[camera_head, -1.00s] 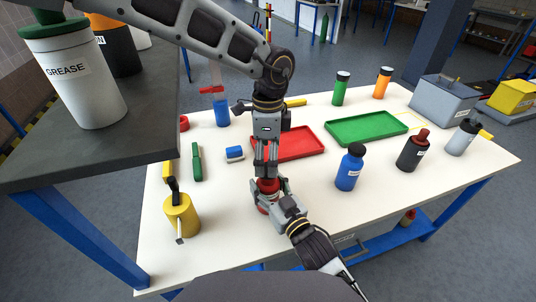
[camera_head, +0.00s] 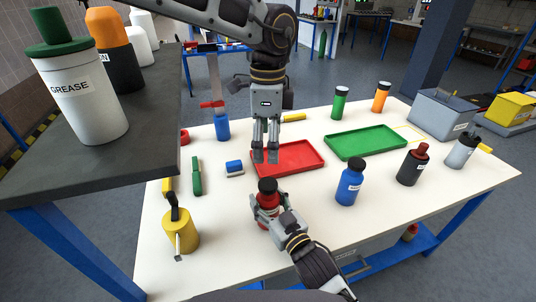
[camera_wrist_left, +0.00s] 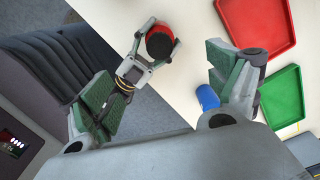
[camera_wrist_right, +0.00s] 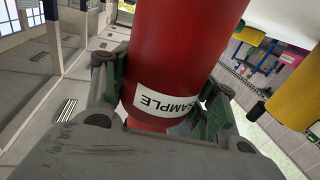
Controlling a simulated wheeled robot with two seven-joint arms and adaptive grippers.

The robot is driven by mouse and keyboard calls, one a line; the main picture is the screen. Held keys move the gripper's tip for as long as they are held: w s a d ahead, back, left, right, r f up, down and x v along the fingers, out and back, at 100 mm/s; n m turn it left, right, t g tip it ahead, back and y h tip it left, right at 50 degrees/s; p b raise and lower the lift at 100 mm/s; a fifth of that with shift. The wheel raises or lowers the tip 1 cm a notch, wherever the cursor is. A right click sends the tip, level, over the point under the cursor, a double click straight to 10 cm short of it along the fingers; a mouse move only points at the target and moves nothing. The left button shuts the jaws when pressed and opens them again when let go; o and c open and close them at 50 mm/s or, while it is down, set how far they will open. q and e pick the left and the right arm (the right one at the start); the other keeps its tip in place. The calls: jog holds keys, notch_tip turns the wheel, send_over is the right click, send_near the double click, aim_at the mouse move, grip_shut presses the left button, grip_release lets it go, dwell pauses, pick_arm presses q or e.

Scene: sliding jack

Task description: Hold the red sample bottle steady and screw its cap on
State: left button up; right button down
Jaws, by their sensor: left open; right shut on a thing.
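The red sample bottle (camera_head: 268,202) stands upright near the front edge of the table, with a black cap (camera_head: 267,185) on its top. It also shows from above in the left wrist view (camera_wrist_left: 161,43), and its label reads SAMPLE in the right wrist view (camera_wrist_right: 185,50). My right gripper (camera_head: 272,217) is shut around the bottle's body. My left gripper (camera_head: 266,157) is open and empty, above and behind the cap and apart from it. I cannot tell how tightly the cap sits.
A red tray (camera_head: 290,166) and a green tray (camera_head: 365,150) lie behind. A blue bottle (camera_head: 349,185) stands to the right, a yellow can (camera_head: 180,228) to the left. A dark raised shelf (camera_head: 150,130) with a GREASE container (camera_head: 85,95) overhangs at the left.

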pick_arm(q)
jog(key=shift+r, duration=1.55)
pick_arm(e)
jog(key=shift+c, duration=1.9)
grip_release()
jog(key=shift+s+d, duration=0.1)
jog(key=shift+s, duration=0.05)
jog(key=shift+v, duration=5.75)
